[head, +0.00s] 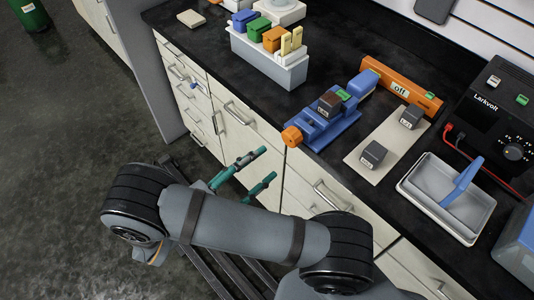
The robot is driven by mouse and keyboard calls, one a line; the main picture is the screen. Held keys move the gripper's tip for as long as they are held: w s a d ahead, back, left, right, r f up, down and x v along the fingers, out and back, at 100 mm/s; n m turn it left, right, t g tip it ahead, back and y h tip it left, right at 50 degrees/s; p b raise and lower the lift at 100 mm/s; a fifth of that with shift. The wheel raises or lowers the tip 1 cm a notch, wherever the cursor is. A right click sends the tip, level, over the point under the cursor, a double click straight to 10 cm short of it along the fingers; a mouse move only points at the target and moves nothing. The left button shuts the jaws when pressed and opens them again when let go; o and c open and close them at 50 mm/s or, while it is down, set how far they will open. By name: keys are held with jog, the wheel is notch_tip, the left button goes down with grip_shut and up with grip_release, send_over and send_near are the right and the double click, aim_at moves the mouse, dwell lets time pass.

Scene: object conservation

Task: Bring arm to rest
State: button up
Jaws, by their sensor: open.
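My gripper (251,172) shows in the head view with two teal fingers, spread apart and empty. It is in front of the cream drawer fronts, left of and below the counter's front edge. My arm is folded across the lower part of the view, and part of the gripper is hidden behind it. No object is between the fingers.
The black counter (205,42) holds a grey bin (272,63) with coloured blocks, a blue vise-like device (318,128), a beige board (389,147) with dark blocks, and a white tray (447,205). Drawer handles (238,113) protrude near my gripper.

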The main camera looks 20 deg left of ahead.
aim_at(287, 141)
dwell(0.4)
jog(key=x, duration=1.2)
jog(key=shift+s+n, duration=0.1)
jog(key=shift+n, duration=0.2)
jog(key=shift+a+f, duration=0.1)
